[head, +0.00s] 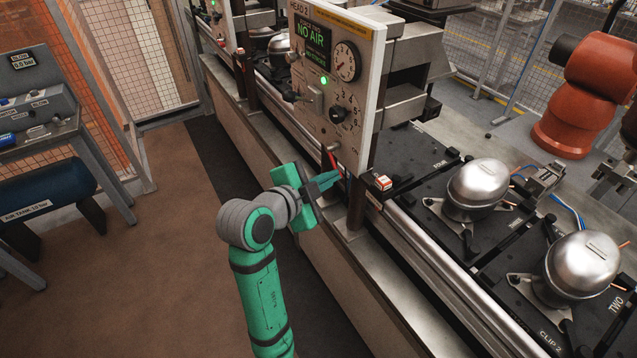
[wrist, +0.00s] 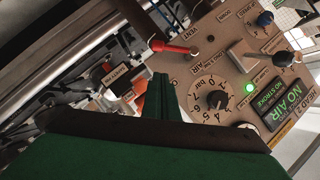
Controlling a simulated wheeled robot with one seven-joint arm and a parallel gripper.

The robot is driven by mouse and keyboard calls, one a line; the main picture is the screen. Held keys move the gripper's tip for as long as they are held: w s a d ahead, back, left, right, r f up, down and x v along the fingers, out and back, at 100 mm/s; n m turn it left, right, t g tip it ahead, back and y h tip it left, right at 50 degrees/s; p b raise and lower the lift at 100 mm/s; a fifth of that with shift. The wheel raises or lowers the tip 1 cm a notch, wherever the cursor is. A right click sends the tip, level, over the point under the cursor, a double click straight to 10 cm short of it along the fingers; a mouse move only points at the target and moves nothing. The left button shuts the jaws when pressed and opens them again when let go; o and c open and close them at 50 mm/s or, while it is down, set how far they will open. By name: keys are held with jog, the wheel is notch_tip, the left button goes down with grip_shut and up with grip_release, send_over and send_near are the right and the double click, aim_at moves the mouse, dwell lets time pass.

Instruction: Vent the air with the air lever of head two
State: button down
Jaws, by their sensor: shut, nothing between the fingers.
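The head two panel (head: 325,75) is a pale upright board with a display reading NO AIR and a lit green lamp. The air lever (head: 332,161) is a red handle at the panel's lower edge, pointing down in the head view. In the wrist view the red lever (wrist: 175,48) runs left from its pivot, near the words VENT and AIR. My gripper (head: 334,180) is shut and empty, just below the lever. In the wrist view its fingertips (wrist: 160,78) show below the lever with a gap in the picture; whether they touch cannot be told.
A numbered dial (wrist: 210,100) and a round gauge (head: 345,62) are on the panel. A dark post (head: 356,200) and a metal rail (head: 430,255) stand close to my gripper. Silver compressors (head: 478,188) sit on black pallets at right.

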aim_at(334, 164)
jog(key=w+f, duration=0.2)
jog(key=w, duration=0.1)
jog(key=w+f, duration=0.1)
jog(key=shift+w+d+f, duration=0.25)
jog(key=shift+w, duration=0.05)
